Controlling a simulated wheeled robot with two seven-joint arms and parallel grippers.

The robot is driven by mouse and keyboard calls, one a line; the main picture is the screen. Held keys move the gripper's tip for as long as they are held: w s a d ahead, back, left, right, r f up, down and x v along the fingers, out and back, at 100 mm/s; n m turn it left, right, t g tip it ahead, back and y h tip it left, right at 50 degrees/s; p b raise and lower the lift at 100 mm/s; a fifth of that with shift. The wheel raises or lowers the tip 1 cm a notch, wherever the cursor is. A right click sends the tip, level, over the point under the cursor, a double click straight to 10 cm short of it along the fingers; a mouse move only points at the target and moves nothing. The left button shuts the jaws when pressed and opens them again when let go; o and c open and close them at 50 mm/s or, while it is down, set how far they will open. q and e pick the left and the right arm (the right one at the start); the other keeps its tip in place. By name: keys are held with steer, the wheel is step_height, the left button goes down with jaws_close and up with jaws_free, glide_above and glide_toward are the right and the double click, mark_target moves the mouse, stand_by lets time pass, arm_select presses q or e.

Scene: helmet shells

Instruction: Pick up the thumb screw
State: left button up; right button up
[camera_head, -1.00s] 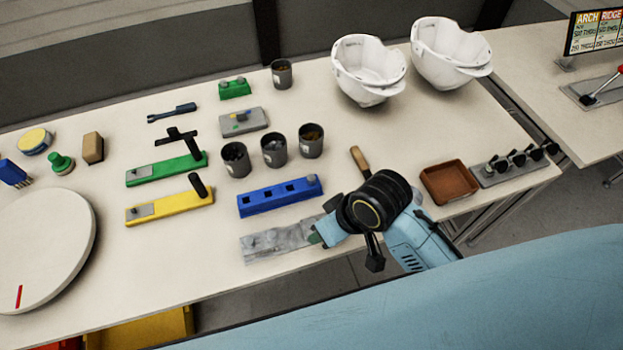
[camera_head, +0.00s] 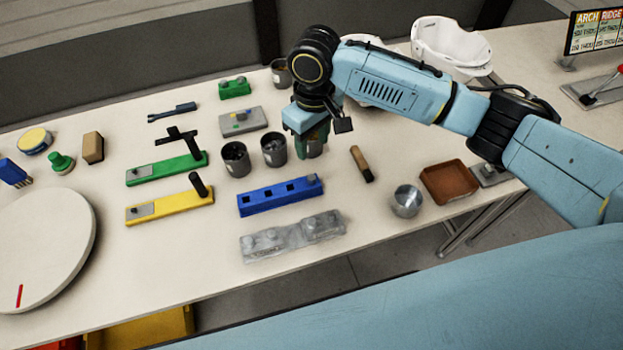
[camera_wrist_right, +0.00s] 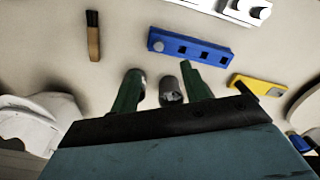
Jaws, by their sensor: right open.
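No thumb screw can be told apart for sure. Small parts too small to name lie in the dark cups: the left cup (camera_head: 235,158), the middle cup (camera_head: 274,150) and the right cup (camera_head: 304,152), which is mostly covered by my right gripper (camera_head: 312,143). That gripper points down at the right cup. In the right wrist view its two green fingers (camera_wrist_right: 159,82) are spread apart with nothing gripped. The middle cup (camera_wrist_right: 171,93) shows between them, and the right cup (camera_wrist_right: 138,78) is partly behind the left finger. My left gripper is out of view.
A blue block (camera_head: 275,197) and a grey tray with round lumps (camera_head: 290,237) lie in front of the cups. A wooden-handled brush (camera_head: 361,163), a metal cup (camera_head: 406,201) and a brown tray (camera_head: 449,182) are right. A white helmet shell (camera_head: 450,48) stands behind my arm.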

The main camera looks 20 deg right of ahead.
glide_above(312, 177)
steer(key=f, duration=0.7)
steer(key=shift+s+a+b, duration=0.1)
steer(key=shift+s+b, duration=0.15)
steer(key=shift+b, duration=0.1)
steer(key=shift+w+f+b, duration=0.2)
steer(key=shift+f+b, duration=0.1)
steer(key=shift+f, duration=2.45)
jaws_close()
